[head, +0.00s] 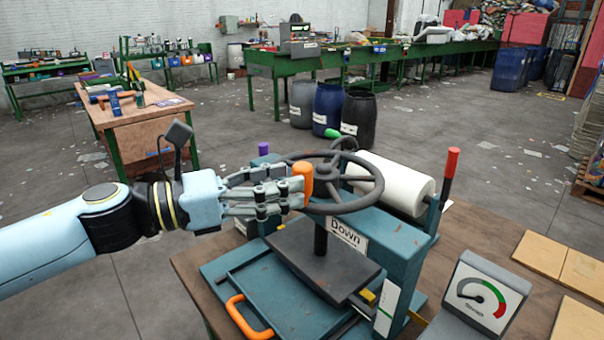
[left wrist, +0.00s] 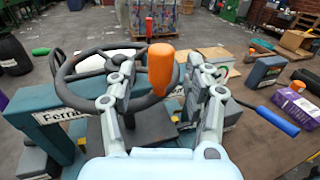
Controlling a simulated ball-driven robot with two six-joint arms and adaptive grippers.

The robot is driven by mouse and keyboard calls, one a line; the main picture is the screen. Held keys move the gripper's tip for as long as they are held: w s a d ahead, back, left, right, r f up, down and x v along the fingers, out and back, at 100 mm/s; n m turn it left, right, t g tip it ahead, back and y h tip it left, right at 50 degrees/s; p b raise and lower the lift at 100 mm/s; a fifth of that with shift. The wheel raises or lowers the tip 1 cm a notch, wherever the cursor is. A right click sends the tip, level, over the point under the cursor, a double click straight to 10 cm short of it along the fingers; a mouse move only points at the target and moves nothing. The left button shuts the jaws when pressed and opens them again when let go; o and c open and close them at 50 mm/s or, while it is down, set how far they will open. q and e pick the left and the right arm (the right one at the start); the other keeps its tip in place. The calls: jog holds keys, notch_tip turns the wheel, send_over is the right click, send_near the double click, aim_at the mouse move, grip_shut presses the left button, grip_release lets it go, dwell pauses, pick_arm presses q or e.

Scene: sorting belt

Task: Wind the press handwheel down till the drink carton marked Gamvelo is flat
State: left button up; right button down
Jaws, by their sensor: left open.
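My left gripper (head: 284,193) is open at the knob. In the left wrist view the knob (left wrist: 160,68) stands between its spread fingers; I cannot tell whether they touch it. The dark press plate (head: 300,250) hangs below the wheel on a screw. I cannot make out a carton marked Gamvelo under the plate. My right gripper is not in view.
A teal tray (head: 262,272) with an orange handle (head: 246,318) lies at the press front. A gauge (head: 483,296), white roll (head: 396,178) and red-topped lever (head: 450,165) stand to the right. The left wrist view shows a purple box (left wrist: 298,112) and a blue-handled tool (left wrist: 277,120).

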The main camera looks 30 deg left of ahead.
pick_arm(q)
jog(key=p+x, duration=0.1)
jog(key=x, duration=0.2)
jog(key=shift+r, duration=0.1)
jog(key=shift+w+d, duration=0.3)
grip_shut()
dwell(0.3)
